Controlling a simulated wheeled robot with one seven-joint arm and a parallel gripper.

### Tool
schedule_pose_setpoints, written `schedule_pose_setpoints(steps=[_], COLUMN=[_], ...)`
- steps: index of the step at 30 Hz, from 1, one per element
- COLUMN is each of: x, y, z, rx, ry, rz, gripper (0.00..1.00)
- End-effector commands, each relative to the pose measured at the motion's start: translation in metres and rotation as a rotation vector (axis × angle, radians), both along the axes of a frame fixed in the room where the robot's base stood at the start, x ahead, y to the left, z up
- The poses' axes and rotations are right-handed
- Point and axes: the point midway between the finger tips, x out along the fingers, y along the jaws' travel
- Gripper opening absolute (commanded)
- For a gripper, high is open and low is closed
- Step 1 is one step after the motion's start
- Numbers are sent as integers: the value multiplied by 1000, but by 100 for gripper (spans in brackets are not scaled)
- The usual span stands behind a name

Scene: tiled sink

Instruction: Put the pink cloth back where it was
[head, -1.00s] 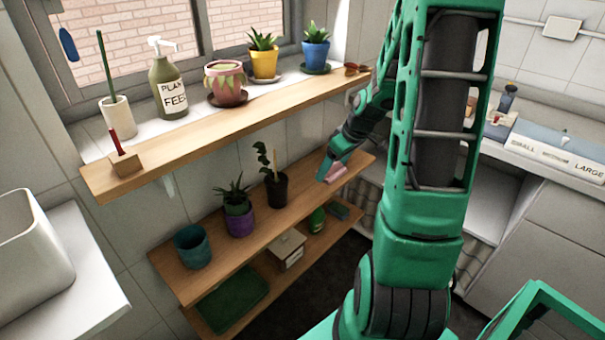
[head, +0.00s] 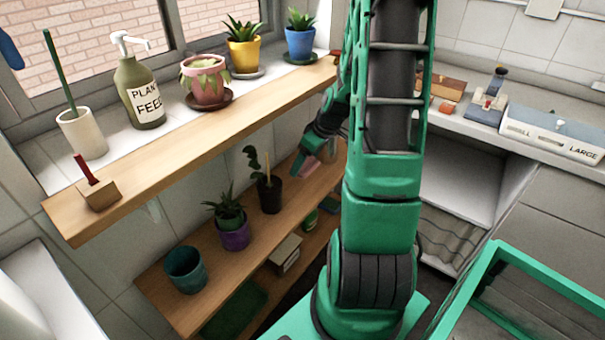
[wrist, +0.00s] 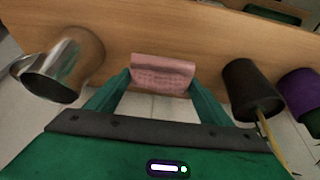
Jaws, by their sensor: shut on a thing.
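The pink cloth (wrist: 162,73) is a folded, flat-looking piece between my fingertips in the wrist view. It lies at or just above the wooden middle shelf; I cannot tell if it touches the wood. My gripper (wrist: 160,84) is shut on the cloth, with one green finger at each side. In the head view my gripper (head: 307,160) is partly hidden by its own wrist and arm.
A black pot (wrist: 248,88) with a plant stands right of the cloth in the wrist view, and a metal mug (wrist: 62,70) stands left. A purple pot (head: 234,233) and teal pot (head: 185,269) share the middle shelf (head: 160,290). The upper shelf (head: 190,140) overhangs it.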

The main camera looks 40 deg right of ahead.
Motion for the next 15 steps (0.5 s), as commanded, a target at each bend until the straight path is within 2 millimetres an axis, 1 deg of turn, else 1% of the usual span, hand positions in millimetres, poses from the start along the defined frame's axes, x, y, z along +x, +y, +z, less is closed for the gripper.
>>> schedule_pose_setpoints(steps=[5, 9, 12, 15], x=[0, 0, 0, 0], y=[0, 1, 1, 0], z=[-14, -34, -44, -48], rx=[2, 4, 3, 0], ry=[1, 3, 2, -1], rz=[-1, 1, 0, 0], gripper=[53, 53, 53, 53])
